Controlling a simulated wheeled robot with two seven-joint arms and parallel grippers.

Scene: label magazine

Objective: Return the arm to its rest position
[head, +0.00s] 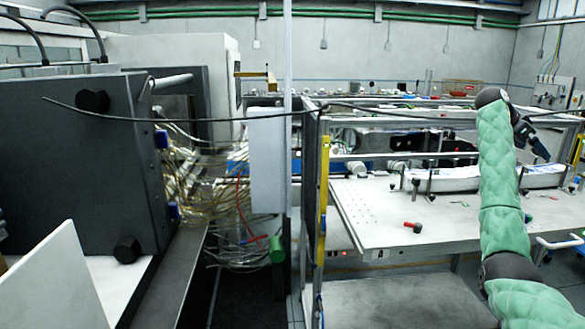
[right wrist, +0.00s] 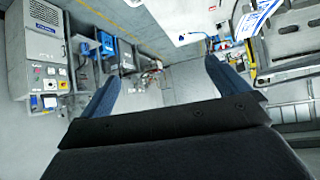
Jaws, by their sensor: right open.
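My right arm (head: 500,180), in green padded covers, rises at the right of the head view and bends over at its top. My right gripper (head: 534,146) hangs to the right of that bend, its fingers pointing down and to the right. In the right wrist view the two blue-grey fingers (right wrist: 163,88) stand wide apart with nothing between them, so the gripper is open and empty. My left gripper is not in the head view.
A white worktable (head: 380,222) with a red-and-black tool (head: 412,227) lies left of my arm. A dark machine housing (head: 90,150) and bundled wires (head: 190,180) fill the left. Control cabinets (right wrist: 38,60) show in the right wrist view.

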